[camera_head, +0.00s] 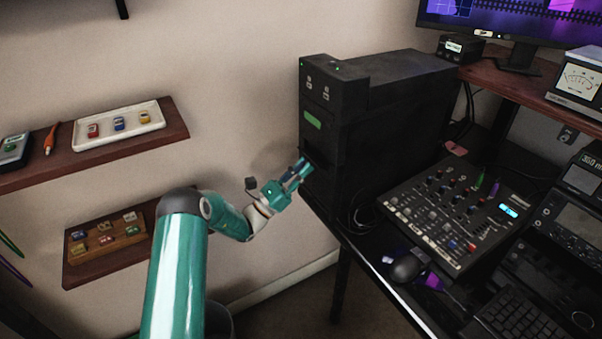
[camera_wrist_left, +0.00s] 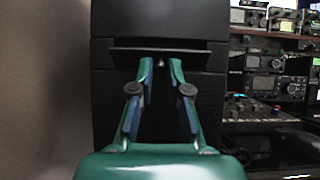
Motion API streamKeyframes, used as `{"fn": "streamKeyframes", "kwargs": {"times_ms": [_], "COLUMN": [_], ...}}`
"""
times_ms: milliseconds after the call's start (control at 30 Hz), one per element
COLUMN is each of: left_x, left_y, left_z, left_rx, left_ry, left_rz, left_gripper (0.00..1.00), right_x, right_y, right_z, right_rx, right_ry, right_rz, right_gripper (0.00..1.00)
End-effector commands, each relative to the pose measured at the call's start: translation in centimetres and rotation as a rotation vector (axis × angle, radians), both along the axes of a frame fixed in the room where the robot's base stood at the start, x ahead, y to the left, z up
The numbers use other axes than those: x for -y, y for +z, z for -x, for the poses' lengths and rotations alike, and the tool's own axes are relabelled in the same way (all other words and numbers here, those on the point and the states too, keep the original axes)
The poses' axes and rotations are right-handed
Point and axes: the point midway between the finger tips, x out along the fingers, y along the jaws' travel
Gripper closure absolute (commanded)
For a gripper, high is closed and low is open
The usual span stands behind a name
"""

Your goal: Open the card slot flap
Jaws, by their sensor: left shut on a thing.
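The black computer tower (camera_head: 322,125) stands at the left end of the desk, its front facing left. The card slot flap (camera_wrist_left: 160,50) shows in the left wrist view as a wide dark ledge across the tower's front. My left gripper (camera_head: 302,172) is at the lower part of the front, reaching in from the left. In the left wrist view the fingertips (camera_wrist_left: 162,66) are at the flap's lower middle, shut on a small part of it between them. The dark surfaces make the exact grip and the flap's angle hard to tell. My right gripper is not in view.
A mixer (camera_head: 460,215) and a mouse (camera_head: 405,268) lie on the desk right of the tower. Two wall shelves with a white tray (camera_head: 118,126) and a wooden tray (camera_head: 106,234) of small cards are at left. Free space lies before the tower's front.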

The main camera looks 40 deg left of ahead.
Motion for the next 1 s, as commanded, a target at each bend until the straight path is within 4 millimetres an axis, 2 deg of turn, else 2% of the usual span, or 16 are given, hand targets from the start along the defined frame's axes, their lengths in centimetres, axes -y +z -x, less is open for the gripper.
{"fn": "streamKeyframes", "kwargs": {"times_ms": [267,300,433,767,867,1000], "left_x": [-0.2,-0.2,-0.1,0.0,0.0,0.0], "left_y": [0.0,0.0,0.0,0.2,0.9,2.9], "left_z": [0.0,0.0,-0.1,-0.1,-0.1,-0.1], "left_rx": [0.000,0.000,-0.001,-0.001,0.001,0.002], "left_ry": [0.005,0.005,0.003,0.000,0.000,0.000], "left_rz": [0.001,0.001,0.000,0.000,-0.002,-0.002], "left_gripper": [1.00,0.79,0.59,0.59,0.59,0.59], "right_x": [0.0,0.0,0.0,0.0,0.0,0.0], "right_y": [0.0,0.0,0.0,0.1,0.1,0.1], "right_z": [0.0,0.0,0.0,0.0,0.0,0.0], "right_rx": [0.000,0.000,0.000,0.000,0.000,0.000], "right_ry": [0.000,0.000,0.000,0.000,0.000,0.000], "right_rz": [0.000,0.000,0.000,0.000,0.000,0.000], "right_gripper": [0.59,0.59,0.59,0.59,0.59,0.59]}}
